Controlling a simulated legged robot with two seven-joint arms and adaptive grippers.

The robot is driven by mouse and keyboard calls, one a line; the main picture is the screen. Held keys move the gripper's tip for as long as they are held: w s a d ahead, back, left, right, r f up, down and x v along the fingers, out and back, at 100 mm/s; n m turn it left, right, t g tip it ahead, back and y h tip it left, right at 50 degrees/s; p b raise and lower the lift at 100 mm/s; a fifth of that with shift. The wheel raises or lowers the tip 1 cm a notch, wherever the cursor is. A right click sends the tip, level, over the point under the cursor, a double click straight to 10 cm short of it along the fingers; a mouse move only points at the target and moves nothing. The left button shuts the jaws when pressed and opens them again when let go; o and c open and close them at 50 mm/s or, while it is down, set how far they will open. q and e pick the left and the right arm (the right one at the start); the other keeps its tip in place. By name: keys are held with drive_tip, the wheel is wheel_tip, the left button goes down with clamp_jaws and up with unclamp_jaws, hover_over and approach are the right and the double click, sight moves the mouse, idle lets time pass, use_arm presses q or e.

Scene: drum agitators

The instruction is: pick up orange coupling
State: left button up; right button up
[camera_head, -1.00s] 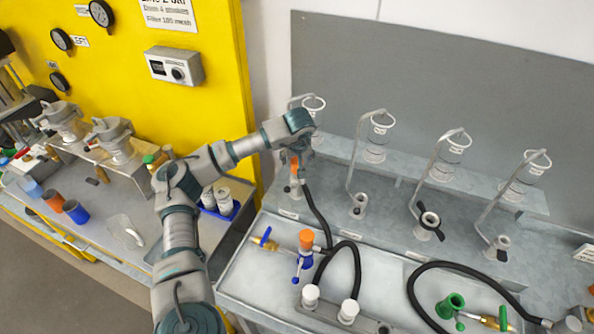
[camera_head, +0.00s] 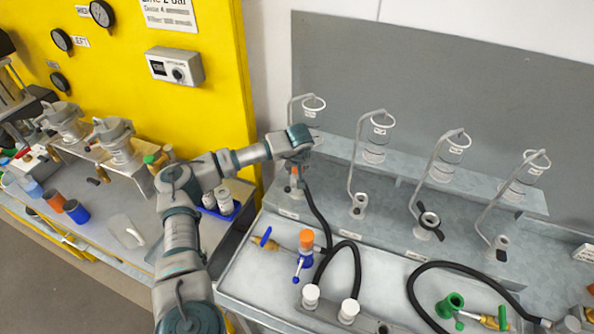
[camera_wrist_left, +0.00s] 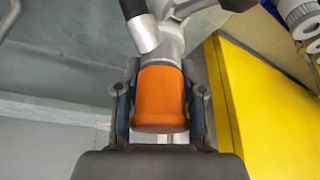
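The orange coupling (camera_wrist_left: 161,98) is a short cylinder on a grey metal fitting (camera_wrist_left: 162,45) in the left wrist view. My left gripper (camera_wrist_left: 161,85) has one dark finger on each side of it. Any gap between fingers and coupling is very narrow, and I cannot tell if they touch. In the head view the left gripper (camera_head: 297,165) is at the leftmost station of the grey bench, and only a little orange shows by its fingers. A second orange piece (camera_head: 306,238) sits on a blue fitting on the bench, apart from the gripper. My right gripper is not in view.
Clear cups (camera_head: 376,146) on bent pipes stand along the back ledge. Black hoses (camera_head: 320,222) loop beside the gripper and over the bench. A yellow cabinet (camera_head: 200,110) rises close left of the forearm. A blue tray (camera_head: 226,214) with white jars is below the arm.

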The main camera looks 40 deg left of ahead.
use_arm(q)
clamp_jaws()
wheel_tip(320, 180, up, 9)
drive_tip(key=shift+r, duration=0.5)
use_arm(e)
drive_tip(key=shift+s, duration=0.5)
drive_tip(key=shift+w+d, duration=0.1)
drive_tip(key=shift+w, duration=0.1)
use_arm(q)
drive_tip(key=shift+w+a+r+p, duration=0.1)
drive_tip(key=shift+p, duration=0.35)
drive_tip(key=w+d+p, duration=0.3)
drive_tip(key=d, duration=0.8)
drive_tip(key=w+d+p, duration=0.3)
drive_tip(key=w+d, duration=0.1)
drive_tip(key=d, duration=0.7)
wheel_tip(320, 180, down, 6)
drive_tip(key=a+b, duration=0.1)
drive_tip(key=b, duration=0.2)
drive_tip(key=shift+s+f+b, duration=0.15)
drive_tip(key=shift+f+b, duration=0.1)
drive_tip(key=shift+b, duration=0.1)
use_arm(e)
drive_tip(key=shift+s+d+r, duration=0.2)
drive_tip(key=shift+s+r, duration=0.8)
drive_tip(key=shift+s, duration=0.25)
